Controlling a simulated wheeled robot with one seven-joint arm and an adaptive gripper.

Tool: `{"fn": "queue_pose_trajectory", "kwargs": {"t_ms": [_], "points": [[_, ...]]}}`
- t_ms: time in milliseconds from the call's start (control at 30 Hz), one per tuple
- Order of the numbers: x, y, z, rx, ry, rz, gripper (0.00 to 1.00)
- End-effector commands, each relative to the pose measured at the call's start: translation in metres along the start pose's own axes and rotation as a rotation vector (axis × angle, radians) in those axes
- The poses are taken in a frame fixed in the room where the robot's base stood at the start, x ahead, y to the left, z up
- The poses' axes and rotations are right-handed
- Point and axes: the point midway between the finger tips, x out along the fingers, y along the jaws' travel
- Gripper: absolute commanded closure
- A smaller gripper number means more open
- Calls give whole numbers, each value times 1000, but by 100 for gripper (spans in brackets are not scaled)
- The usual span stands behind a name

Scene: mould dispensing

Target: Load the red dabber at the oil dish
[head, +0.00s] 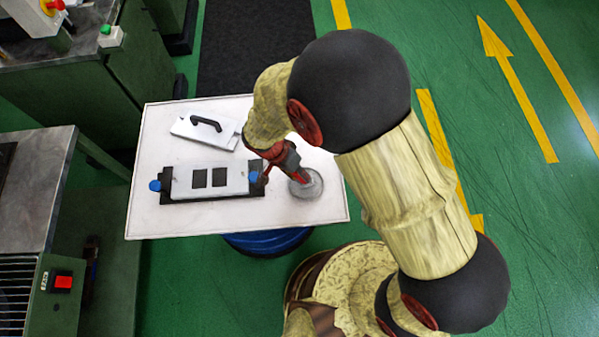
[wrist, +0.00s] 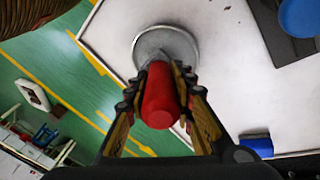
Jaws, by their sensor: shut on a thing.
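My gripper (wrist: 163,98) is shut on the red dabber (wrist: 160,98), whose red body shows between the two fingers in the wrist view. The round grey oil dish (wrist: 165,42) lies just beyond the dabber's far end, which overlaps the dish's lower rim in that view. In the head view my gripper (head: 282,162) is at the right part of the white table, beside and above the oil dish (head: 306,184). The dabber's tip is hidden, so I cannot tell whether it touches the dish.
A grey mould plate with two dark square cavities (head: 210,180) lies on a black base with blue knobs, left of the dish. A grey plate with a black handle (head: 204,128) lies behind it. The white table's front strip (head: 190,222) is clear. Green machines stand at left.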

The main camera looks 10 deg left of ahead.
Motion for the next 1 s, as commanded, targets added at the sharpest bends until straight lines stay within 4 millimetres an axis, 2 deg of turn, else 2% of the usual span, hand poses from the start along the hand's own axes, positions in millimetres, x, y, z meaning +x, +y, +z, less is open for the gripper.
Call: {"fn": "queue_pose_trajectory", "kwargs": {"t_ms": [1000], "points": [[6,-2,1,0,0,0,100]]}}
